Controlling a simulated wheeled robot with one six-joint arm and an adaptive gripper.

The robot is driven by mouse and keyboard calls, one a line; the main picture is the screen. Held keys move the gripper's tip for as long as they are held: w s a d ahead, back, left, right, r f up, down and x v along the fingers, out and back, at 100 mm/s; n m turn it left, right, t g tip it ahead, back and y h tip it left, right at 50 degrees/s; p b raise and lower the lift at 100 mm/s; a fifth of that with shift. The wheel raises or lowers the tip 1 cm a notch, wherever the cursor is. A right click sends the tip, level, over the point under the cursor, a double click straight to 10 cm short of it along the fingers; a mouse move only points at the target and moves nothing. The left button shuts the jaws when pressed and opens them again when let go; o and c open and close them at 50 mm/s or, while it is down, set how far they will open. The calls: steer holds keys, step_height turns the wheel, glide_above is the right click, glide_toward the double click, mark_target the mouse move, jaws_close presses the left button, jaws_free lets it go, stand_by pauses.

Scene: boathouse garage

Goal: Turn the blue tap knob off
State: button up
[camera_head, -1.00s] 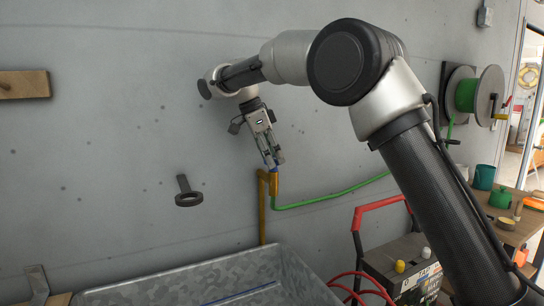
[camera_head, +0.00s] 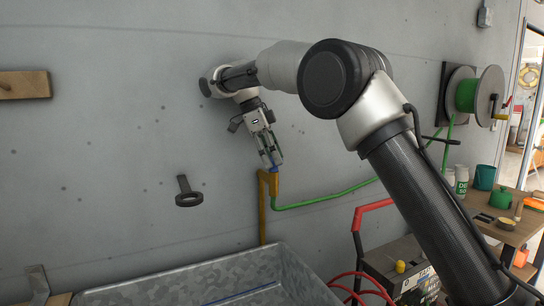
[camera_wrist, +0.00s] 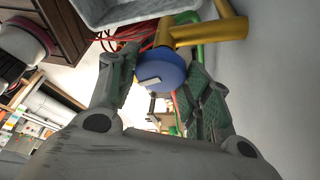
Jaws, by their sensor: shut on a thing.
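The blue tap knob (camera_wrist: 160,72) sits on the brass tap (camera_wrist: 212,32) in the wrist view, with a pale mark on its face. In the head view the brass tap (camera_head: 263,200) stands against the grey wall, and only a little of the blue knob (camera_head: 274,169) shows below the fingers. My gripper (camera_head: 271,162) points down onto the knob from above. In the wrist view my gripper (camera_wrist: 155,85) has one finger on each side of the knob and is shut on it. The contact is partly hidden behind the fingers.
A green hose (camera_head: 330,198) runs from the tap to the right, towards a wall reel (camera_head: 478,96). A metal trough (camera_head: 210,285) is below the tap. A box with red cables (camera_head: 405,270) and a wooden bench (camera_head: 505,232) stand to the right. A dark ring holder (camera_head: 188,198) is on the wall.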

steer(key=o, duration=1)
